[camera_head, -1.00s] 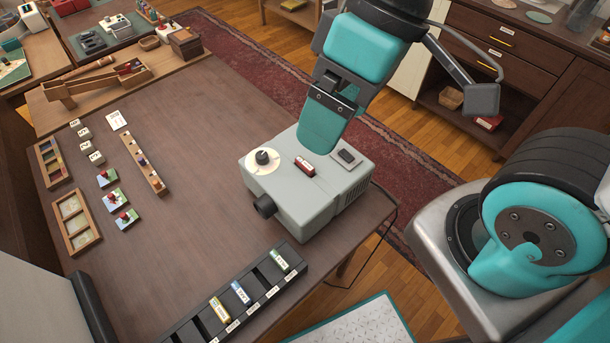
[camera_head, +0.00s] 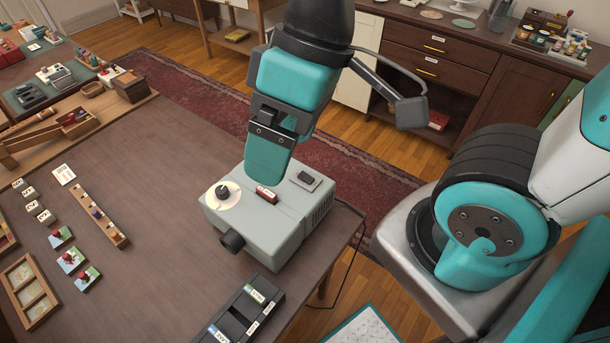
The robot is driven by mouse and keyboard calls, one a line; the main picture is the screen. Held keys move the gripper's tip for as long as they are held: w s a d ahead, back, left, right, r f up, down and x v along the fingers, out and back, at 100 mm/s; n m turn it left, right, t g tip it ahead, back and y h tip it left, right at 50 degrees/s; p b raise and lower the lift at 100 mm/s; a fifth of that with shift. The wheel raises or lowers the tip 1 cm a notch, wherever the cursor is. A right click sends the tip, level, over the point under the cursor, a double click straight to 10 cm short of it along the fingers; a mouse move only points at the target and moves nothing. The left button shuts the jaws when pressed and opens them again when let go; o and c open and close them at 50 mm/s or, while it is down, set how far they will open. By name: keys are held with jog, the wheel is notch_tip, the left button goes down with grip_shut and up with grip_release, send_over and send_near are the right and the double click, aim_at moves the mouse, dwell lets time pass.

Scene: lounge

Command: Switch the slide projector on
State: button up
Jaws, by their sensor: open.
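The slide projector (camera_head: 282,235) is a pale grey box near the table's right edge, with its dark lens (camera_head: 232,240) facing front left. On its top are a black knob on a round cream dial (camera_head: 223,194), a small red switch (camera_head: 267,194) and a dark grey pad (camera_head: 307,180). My gripper (camera_head: 265,172) points down over the projector's top, its teal finger end just behind the red switch in the picture. Its jaws are open and empty. The near finger hides the other and part of the projector's back edge. I cannot tell whether the tip touches the top.
A black slide rack (camera_head: 262,286) lies in front of the projector. A wooden peg strip (camera_head: 98,213), picture tiles and labelled blocks lie to the left. A cable (camera_head: 352,245) hangs off the table's right edge. The table between strip and projector is bare.

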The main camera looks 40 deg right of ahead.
jog(key=shift+f, duration=0.1)
jog(key=c, duration=0.4)
jog(key=w+d+f+m+b, duration=0.1)
jog(key=w+f+m, duration=0.1)
jog(key=m, duration=0.1)
jog(key=w+d+f+m+b, duration=0.2)
jog(key=w, duration=0.1)
jog(key=w+d+f+m+t+h+b, duration=0.1)
jog(key=w+f+m, duration=0.1)
jog(key=f+m, duration=0.1)
jog(key=shift+w+d+f+m+b, duration=0.1)
jog(key=shift+w+d+m+b, duration=0.2)
jog(key=shift+w+b, duration=0.1)
grip_shut()
jog(key=w+d+f+m+h+b, duration=0.2)
jog(key=w+d+f+m+b, duration=0.2)
jog(key=w+d+f+m, duration=0.4)
jog(key=shift+w+d+f+m+t+h, duration=0.3)
jog(key=shift+d+f+m, duration=0.95)
jog(key=shift+m, duration=1.15)
jog(key=shift+s+d+r, duration=0.1)
jog(key=shift+d+r, duration=0.1)
jog(key=shift+r, duration=0.05)
